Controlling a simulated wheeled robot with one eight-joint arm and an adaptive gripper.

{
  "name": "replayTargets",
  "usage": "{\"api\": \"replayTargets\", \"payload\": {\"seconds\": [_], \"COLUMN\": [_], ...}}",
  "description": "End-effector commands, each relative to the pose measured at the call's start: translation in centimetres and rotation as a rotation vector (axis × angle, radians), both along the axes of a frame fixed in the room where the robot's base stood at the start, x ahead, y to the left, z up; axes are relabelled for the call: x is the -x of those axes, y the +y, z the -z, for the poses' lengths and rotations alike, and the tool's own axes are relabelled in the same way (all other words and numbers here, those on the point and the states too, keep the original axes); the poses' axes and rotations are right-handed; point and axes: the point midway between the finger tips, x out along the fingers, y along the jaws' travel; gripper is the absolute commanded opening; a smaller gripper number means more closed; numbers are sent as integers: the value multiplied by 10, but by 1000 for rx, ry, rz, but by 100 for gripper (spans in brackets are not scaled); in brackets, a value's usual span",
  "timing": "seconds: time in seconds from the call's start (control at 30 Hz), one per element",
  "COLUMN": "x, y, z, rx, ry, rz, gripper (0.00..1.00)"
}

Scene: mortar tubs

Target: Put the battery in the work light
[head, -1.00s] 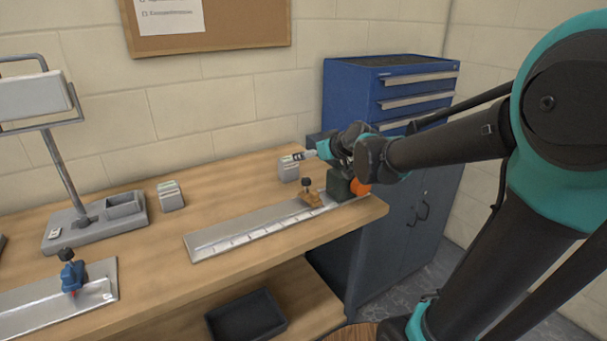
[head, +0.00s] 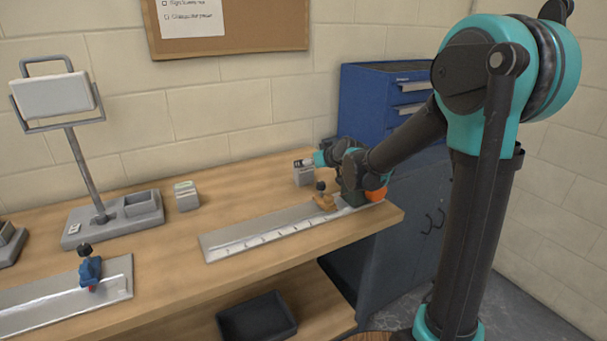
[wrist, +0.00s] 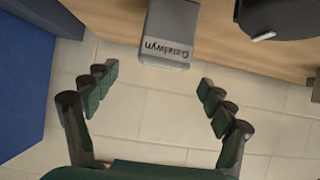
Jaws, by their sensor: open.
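The work light (head: 55,97) stands at the left of the bench; its grey base has an open-topped rectangular socket (head: 142,203). A grey battery-like block (head: 304,177) stands on the bench at the right, by my gripper (head: 307,162). A similar grey block (head: 187,198) with a greenish top stands right of the light. In the wrist view my gripper (wrist: 157,80) is open with nothing between its fingers. A grey block marked "Gatelwyn" (wrist: 168,28) lies ahead, between the finger lines and apart from both. My wrist partly hides the bench's right end.
A metal rail (head: 270,235) with an orange-brown clamp (head: 324,200) lies in front of the right block. Another tray with a blue clamp (head: 90,268) is at left. A blue drawer cabinet (head: 385,100) stands behind right. The bench between the two blocks is clear.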

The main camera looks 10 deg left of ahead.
Motion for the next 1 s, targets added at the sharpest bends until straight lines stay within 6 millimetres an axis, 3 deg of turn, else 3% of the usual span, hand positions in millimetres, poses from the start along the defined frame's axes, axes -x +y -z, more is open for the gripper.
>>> {"api": "replayTargets", "payload": {"seconds": [0.53, 0.87, 1.0], "x": [-34, -37, -37], "y": [26, 28, 28], "z": [26, 28, 28], "rx": [1, 1, 1], "ry": [-1, 0, 0], "rz": [-1, 0, 0], "gripper": [83, 83, 67]}}
